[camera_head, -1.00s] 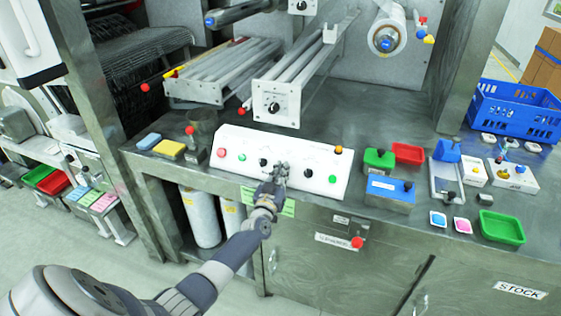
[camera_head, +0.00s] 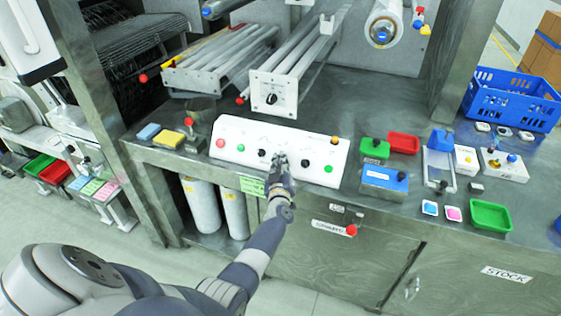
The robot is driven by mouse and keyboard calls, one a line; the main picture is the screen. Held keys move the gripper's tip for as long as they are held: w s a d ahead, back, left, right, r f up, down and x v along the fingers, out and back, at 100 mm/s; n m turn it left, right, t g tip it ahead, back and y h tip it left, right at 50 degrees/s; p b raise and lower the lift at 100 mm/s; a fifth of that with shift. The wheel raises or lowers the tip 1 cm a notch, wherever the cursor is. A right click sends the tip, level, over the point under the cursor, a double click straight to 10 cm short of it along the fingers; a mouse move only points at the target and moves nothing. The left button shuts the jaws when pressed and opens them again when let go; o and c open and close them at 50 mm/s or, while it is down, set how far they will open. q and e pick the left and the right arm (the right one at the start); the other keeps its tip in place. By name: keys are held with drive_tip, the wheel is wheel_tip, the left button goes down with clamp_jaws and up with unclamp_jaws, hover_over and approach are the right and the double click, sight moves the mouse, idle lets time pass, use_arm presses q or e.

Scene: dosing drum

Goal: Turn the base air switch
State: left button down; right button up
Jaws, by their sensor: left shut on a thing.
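A white control panel (camera_head: 318,142) with a sloped face sits at the front edge of the metal counter. It carries a red button (camera_head: 221,143), a green button (camera_head: 241,148), black knobs such as one at the left (camera_head: 262,153) and one at the right (camera_head: 306,162), another green button (camera_head: 328,169) and an orange button (camera_head: 334,140). My left gripper (camera_head: 280,158) is at the middle of the panel, shut on a knob that its fingers largely hide. The panel's labels are too small to read. My right gripper is not in view.
To the right on the counter are a blue box (camera_head: 385,182), green tray (camera_head: 491,215), red tray (camera_head: 403,143) and blue crate (camera_head: 510,99). Yellow and blue sponges (camera_head: 168,139) lie left. Rollers (camera_head: 300,65) stand behind the panel. A red knob (camera_head: 351,230) is on the cabinet front below.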

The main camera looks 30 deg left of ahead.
use_arm(q)
drive_tip(key=shift+w+a+r, duration=0.15)
drive_tip(key=shift+r, duration=0.25)
drive_tip(key=c, duration=1.7)
unclamp_jaws()
drive_tip(key=shift+f, duration=0.3)
drive_tip(key=shift+d+f, duration=0.15)
drive_tip(key=shift+d, duration=0.05)
drive_tip(key=v, duration=0.7)
drive_tip(key=shift+s, duration=0.25)
